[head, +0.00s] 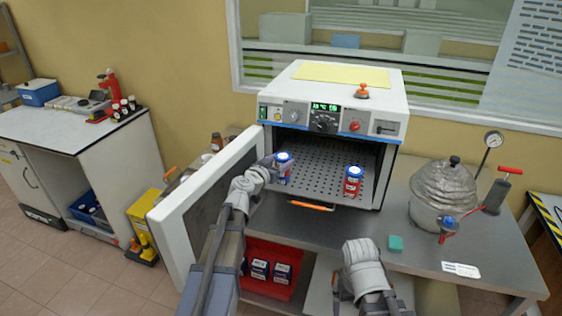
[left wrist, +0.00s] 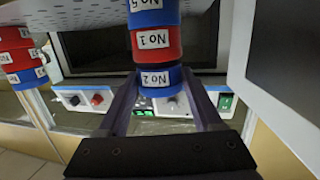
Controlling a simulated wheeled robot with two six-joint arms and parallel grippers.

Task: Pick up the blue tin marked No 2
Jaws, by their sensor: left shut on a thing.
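The blue tin marked No 2 (left wrist: 160,79) is between the fingers of my left gripper (left wrist: 160,100), which is shut on it. In the left wrist view, which looks upside down, it lines up with a red tin marked No 1 (left wrist: 155,40) and another blue tin (left wrist: 153,13). I see no clear gap between No 2 and No 1. In the head view my left gripper (head: 276,164) reaches into the open oven at the blue-topped stack (head: 284,158). A part of my right arm shows low in the head view, but its gripper cannot be made out.
A second stack of red and blue tins (head: 353,182) stands at the right in the oven (head: 341,80). The open oven door (head: 208,205) is left of my left arm.

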